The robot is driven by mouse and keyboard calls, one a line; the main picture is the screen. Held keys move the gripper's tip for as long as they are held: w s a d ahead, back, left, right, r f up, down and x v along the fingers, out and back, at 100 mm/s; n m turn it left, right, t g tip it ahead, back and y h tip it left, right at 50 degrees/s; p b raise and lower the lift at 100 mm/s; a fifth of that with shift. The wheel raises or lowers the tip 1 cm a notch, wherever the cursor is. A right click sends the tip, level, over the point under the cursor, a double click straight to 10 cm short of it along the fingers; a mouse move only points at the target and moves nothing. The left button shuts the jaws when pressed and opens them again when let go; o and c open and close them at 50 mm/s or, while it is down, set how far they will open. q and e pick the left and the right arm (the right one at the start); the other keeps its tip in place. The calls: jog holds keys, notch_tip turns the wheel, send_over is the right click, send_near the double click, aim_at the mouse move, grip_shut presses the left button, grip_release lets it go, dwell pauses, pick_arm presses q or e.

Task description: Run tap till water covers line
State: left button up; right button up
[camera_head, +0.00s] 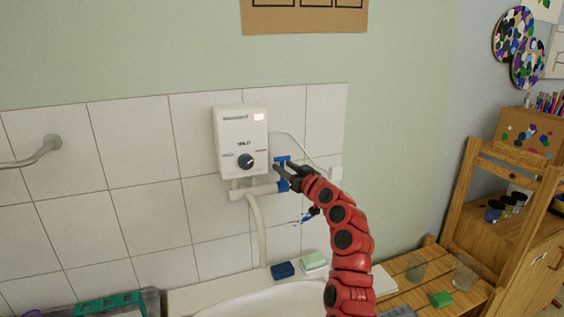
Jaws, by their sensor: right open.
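A white water heater (241,147) with a dark knob and a lit red display hangs on the tiled wall. A white pipe (257,191) runs under it, and a white spout (257,225) bends down from there toward the white sink (275,307). A blue tap handle (283,158) shows at the pipe's right end. My right gripper (282,171) is open at this handle; I cannot tell whether it touches it. Only the sink's back part is in view, and I see no water or line in it. My left gripper is out of view.
A blue sponge (283,270) and a pale green one (314,261) lie on the sink's back ledge. Clear glasses (415,268) and a green block (441,299) are on the wooden slatted bench at right. A green rack (107,305) is at lower left.

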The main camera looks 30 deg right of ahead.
jog(key=shift+w, duration=1.05)
jog(key=shift+d, duration=0.1)
grip_shut()
dwell(0.7)
